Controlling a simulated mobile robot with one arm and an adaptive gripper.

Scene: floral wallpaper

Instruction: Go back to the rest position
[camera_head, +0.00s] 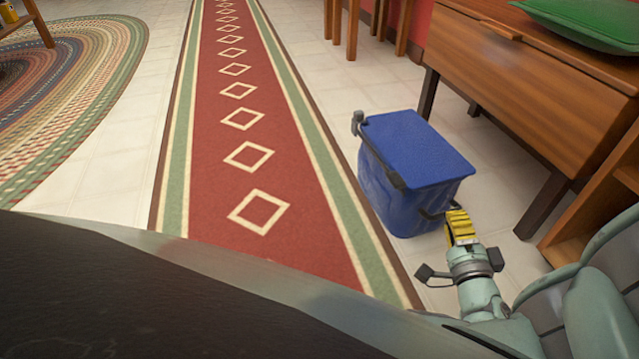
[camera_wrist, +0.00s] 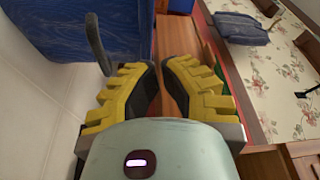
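My gripper (camera_head: 459,222) is low at the right of the head view, beside the front right edge of a blue bin. In the wrist view, my gripper (camera_wrist: 159,66) has two yellow fingers with dark pads. A gap shows between them, with nothing held in it. The blue bin (camera_head: 388,190) stands upright on the floor with its blue lid (camera_head: 418,148) down. In the wrist view, the bin's dark handle (camera_wrist: 97,42) is close to the left fingertip; whether they touch is unclear.
A wooden table (camera_head: 530,85) with a green object (camera_head: 590,22) on top stands at the right, near the bin. Wooden shelving (camera_head: 590,210) is by my arm. A red runner (camera_head: 235,120) and a braided rug (camera_head: 80,80) lie on clear floor at the left.

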